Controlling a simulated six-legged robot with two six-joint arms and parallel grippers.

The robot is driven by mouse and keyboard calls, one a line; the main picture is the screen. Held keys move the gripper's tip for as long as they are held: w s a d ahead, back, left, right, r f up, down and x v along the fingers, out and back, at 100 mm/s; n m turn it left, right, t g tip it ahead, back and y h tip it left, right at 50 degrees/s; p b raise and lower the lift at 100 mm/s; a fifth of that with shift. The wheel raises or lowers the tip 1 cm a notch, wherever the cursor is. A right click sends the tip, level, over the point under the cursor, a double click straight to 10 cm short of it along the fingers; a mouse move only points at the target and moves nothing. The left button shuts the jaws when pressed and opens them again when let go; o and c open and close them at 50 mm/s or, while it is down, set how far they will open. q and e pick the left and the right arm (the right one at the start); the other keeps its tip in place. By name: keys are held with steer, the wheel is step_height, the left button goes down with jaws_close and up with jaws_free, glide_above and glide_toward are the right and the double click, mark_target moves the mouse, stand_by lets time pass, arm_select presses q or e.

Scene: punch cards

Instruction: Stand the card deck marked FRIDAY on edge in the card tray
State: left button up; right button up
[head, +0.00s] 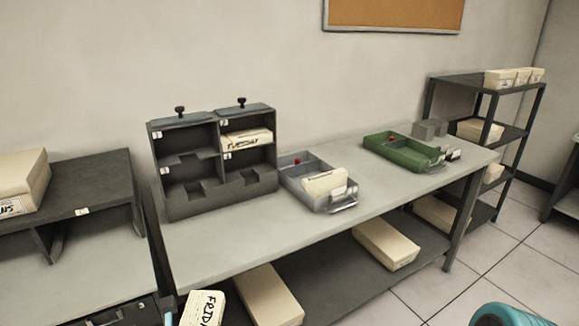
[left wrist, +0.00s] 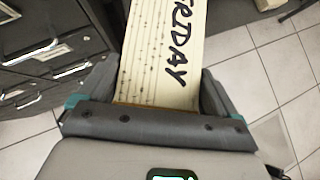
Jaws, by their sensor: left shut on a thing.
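The cream card deck marked FRIDAY (head: 203,308) shows at the bottom edge of the head view, left of centre, in front of the bench. In the left wrist view the deck (left wrist: 160,50) lies between the two dark fingers of my left gripper (left wrist: 158,82), which is shut on it. Its black FRIDAY lettering faces the wrist camera. A grey tray (head: 289,180) on the bench holds a cream deck (head: 325,183) in its front part. A green tray (head: 400,152) stands farther right. I cannot tell from its look which is the card tray. My right gripper is out of view.
A dark pigeonhole rack (head: 220,204) stands on the bench left of the grey tray, with a deck in one upper slot. The bench top (head: 250,230) is clear in front. Cream boxes (head: 268,296) lie on the lower shelf. A shelf unit (head: 465,85) stands at right.

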arm_select(q)
steer(key=shift+s+d+f, duration=0.1)
steer(key=shift+s+f, duration=0.3)
steer(key=shift+s, duration=0.05)
steer(key=shift+d, duration=0.1)
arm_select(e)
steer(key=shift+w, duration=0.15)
arm_select(q)
steer(key=s+d+r+m+g+h, duration=0.1)
steer(key=d+m+h, duration=0.4)
steer(key=d, duration=0.9)
step_height(320, 180, up, 2)
steer(key=m+g, duration=0.1)
steer(key=m, duration=0.2)
steer(key=shift+s+h, duration=0.35)
steer(key=shift+h, duration=0.05)
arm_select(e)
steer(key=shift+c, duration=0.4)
arm_select(q)
steer(key=shift+d, duration=0.1)
